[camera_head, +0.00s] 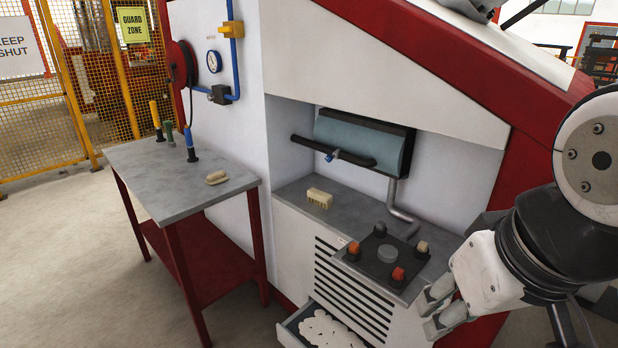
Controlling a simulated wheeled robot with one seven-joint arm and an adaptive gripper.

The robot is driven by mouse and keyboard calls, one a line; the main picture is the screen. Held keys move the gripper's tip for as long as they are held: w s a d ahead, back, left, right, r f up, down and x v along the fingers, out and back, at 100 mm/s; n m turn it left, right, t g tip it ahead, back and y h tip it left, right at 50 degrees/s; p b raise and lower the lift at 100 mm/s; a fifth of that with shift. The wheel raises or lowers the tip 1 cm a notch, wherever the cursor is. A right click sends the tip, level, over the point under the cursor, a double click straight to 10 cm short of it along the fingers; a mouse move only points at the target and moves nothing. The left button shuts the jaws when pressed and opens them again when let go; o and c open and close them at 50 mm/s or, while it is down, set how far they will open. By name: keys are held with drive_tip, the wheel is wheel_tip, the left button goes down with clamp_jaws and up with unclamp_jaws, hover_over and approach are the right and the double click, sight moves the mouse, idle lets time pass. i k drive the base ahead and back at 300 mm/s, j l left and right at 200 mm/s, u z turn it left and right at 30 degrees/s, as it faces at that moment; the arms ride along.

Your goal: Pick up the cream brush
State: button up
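A cream brush (319,198) with a blocky, bristled look rests on the grey shelf in the machine's recess, left of the control box. A second small cream or beige piece (216,177) lies on the grey side table; it may also be a brush, but it is too small to tell. My gripper (429,313) is at the lower right, in front of the machine and apart from both pieces. Its two fingers point left with a gap between them, and nothing shows between them.
A dark control box (388,255) with orange and cream knobs sits on the shelf's front right. A blue-grey roller (358,140) and a bent pipe are above the shelf. An open drawer (290,328) holds white pieces. Several upright tools stand at the table's (165,200) back.

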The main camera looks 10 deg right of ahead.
sight(323, 199)
drive_tip(key=i+j+z, duration=0.2)
drive_tip(key=z, duration=0.3)
drive_tip(key=i+j+z, duration=0.15)
drive_tip(key=j+z, duration=0.3)
drive_tip(key=i+j+z, duration=0.1)
drive_tip(key=j, duration=0.5)
drive_tip(key=i+j+z, duration=0.1)
drive_tip(key=j, duration=0.55)
drive_tip(key=i+j+z, duration=0.1)
drive_tip(key=j, duration=0.5)
drive_tip(key=i+j+z, duration=0.1)
drive_tip(key=j, duration=0.55)
drive_tip(key=i, duration=0.1)
